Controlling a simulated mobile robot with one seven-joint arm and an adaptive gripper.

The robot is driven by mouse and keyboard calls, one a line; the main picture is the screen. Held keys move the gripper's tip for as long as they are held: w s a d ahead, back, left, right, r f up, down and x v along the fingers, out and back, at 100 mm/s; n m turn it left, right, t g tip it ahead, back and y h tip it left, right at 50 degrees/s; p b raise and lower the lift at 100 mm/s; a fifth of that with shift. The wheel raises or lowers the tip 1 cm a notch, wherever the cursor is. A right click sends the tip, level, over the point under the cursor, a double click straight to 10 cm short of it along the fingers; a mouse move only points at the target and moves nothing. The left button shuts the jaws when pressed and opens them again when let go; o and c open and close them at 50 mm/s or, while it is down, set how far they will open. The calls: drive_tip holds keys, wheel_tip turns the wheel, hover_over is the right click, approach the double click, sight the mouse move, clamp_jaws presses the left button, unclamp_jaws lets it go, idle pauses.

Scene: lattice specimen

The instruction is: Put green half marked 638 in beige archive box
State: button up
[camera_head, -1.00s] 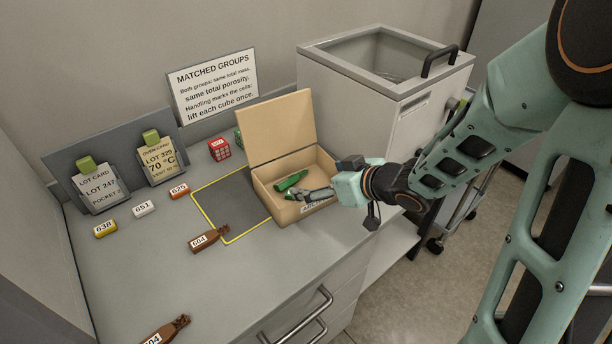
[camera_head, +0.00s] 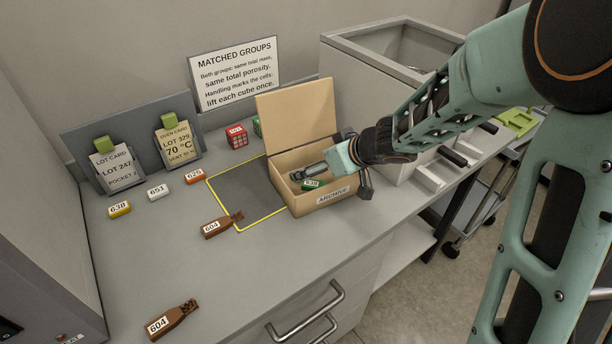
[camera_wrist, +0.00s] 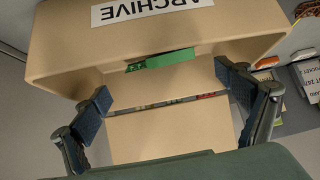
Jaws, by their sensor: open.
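The green half marked 638 (camera_head: 313,184) is inside the open beige archive box (camera_head: 322,200), near its front wall. In the wrist view, part of the green half (camera_wrist: 163,60) shows just beyond the front wall of the box (camera_wrist: 150,42), whose ARCHIVE label appears upside down. My gripper (camera_head: 310,173) is at the box opening, above and beside the green half. In the wrist view my gripper (camera_wrist: 162,84) has its two fingers wide apart, with nothing held between them. Part of the green half is hidden by the box wall.
Brown halves marked 604 lie on the counter, one (camera_head: 217,227) at the yellow-outlined grey area (camera_head: 240,187), one (camera_head: 172,320) nearer. Yellow 638 (camera_head: 120,209), white 651 (camera_head: 158,192) and orange 625 (camera_head: 194,177) tags lie left. A red cube (camera_head: 237,137) stands behind.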

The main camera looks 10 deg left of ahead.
drive_tip(key=b+x, duration=0.3)
drive_tip(key=x, duration=0.2)
drive_tip(key=shift+s+d+f, duration=0.1)
drive_tip(key=shift+s+f, duration=0.05)
drive_tip(key=shift+s, duration=0.1)
drive_tip(key=shift+w, duration=0.1)
drive_tip(key=c, duration=1)
wheel_tip(320, 180, up, 10)
drive_tip(key=p, duration=0.8)
